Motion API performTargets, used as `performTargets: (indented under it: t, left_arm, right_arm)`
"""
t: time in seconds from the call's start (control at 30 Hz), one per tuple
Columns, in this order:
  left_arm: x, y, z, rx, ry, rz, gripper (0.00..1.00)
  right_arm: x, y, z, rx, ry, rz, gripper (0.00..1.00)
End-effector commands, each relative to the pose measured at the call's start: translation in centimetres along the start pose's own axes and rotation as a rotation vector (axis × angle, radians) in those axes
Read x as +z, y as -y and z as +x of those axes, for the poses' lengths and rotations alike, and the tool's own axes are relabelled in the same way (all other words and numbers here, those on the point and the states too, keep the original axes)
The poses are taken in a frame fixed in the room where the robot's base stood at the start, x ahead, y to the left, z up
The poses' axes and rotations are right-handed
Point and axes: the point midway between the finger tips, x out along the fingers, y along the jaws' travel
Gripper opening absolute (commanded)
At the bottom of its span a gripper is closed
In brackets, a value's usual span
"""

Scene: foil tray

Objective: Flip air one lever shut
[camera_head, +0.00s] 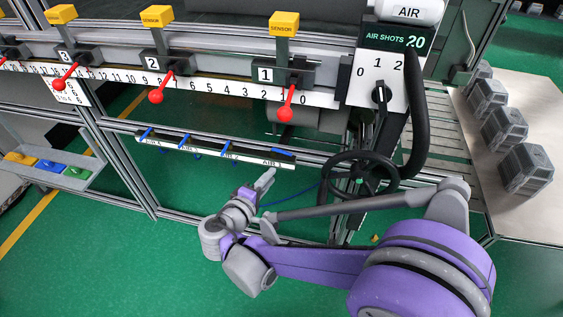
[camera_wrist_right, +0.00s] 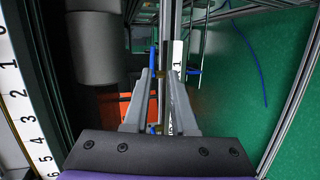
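The air manifold bar (camera_head: 205,151) hangs below the machine rail, with labels and several blue levers. The air one lever (camera_head: 283,152) is a small blue handle at the bar's right end, above the AIR 1 label (camera_head: 272,163). It seems to lie along the bar, while the other levers cross it. My right gripper (camera_head: 267,178) is just below that end. In the right wrist view my right gripper (camera_wrist_right: 160,76) is open and empty, its fingers on either side of the bar. A blue handle (camera_wrist_right: 153,57) shows beyond the left fingertip; contact is unclear. My left gripper is out of view.
A black handwheel (camera_head: 362,172) and the air shots panel (camera_head: 381,75) stand right of the bar. Red-knobbed levers (camera_head: 285,114) hang above it. Green floor is open below the bar.

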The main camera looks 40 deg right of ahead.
Motion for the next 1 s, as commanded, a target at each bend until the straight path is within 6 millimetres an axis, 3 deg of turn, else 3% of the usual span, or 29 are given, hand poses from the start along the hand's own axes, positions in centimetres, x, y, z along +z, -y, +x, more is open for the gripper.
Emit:
performTargets:
  t: [0.27,0.7,1.0]
  left_arm:
    - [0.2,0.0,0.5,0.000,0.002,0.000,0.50]
    - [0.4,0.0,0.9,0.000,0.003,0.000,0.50]
    - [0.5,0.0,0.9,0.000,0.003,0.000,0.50]
  right_arm:
    - [-1.0,-0.5,1.4,0.082,-0.001,-0.016,0.25]
    - [-1.0,-1.1,9.1,0.079,-0.001,-0.016,0.25]
    - [-1.1,-1.2,10.7,0.078,-0.005,-0.016,0.25]
